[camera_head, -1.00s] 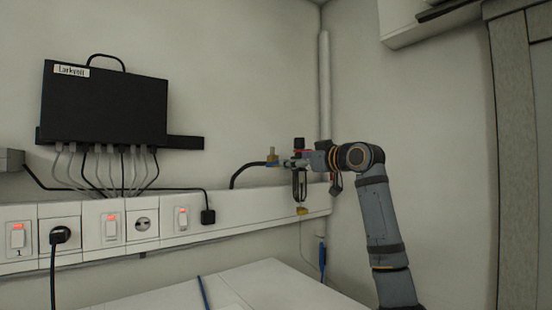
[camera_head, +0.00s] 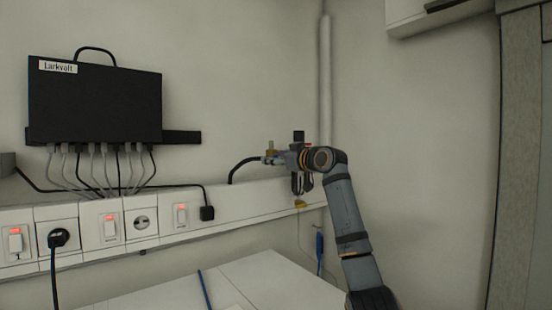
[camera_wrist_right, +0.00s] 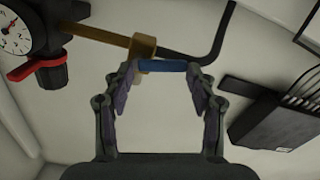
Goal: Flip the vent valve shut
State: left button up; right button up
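A brass fitting (camera_wrist_right: 142,47) on a brass pipe shows in the right wrist view, with a blue lever (camera_wrist_right: 163,66) beside it. A round gauge (camera_wrist_right: 18,30) and a red-handled valve (camera_wrist_right: 38,66) sit at the upper left there. I cannot tell for certain which handle is the vent valve. My right gripper (camera_wrist_right: 163,72) is open, its fingers spread on either side of the blue lever; I cannot tell whether they touch it. In the head view my right gripper (camera_head: 284,161) is at the brass fitting (camera_head: 270,150) and partly hides the valve. My left gripper is not in view.
A black hose (camera_head: 240,167) runs from the fitting to the white wall trunking (camera_head: 240,205). A black box (camera_head: 95,103) with several cables hangs at left. A vertical pipe (camera_head: 325,80) stands behind the arm. A white surface (camera_head: 265,285) lies below.

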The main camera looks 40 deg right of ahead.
jog(key=shift+s+a+r, duration=0.1)
jog(key=shift+a, duration=0.1)
jog(key=c, duration=0.5)
jog(key=shift+r+m, duration=0.3)
jog(key=shift+m, duration=0.5)
jog(key=shift+r+m, duration=0.25)
jog(key=shift+m, duration=0.55)
jog(key=o, duration=0.9)
jog(key=shift+o, duration=1.4)
jog(key=shift+w+f, duration=0.1)
jog(key=shift+w, duration=0.1)
jog(key=s, duration=0.7)
jog(key=shift+a+f, duration=0.15)
jog(key=shift+a, duration=0.2)
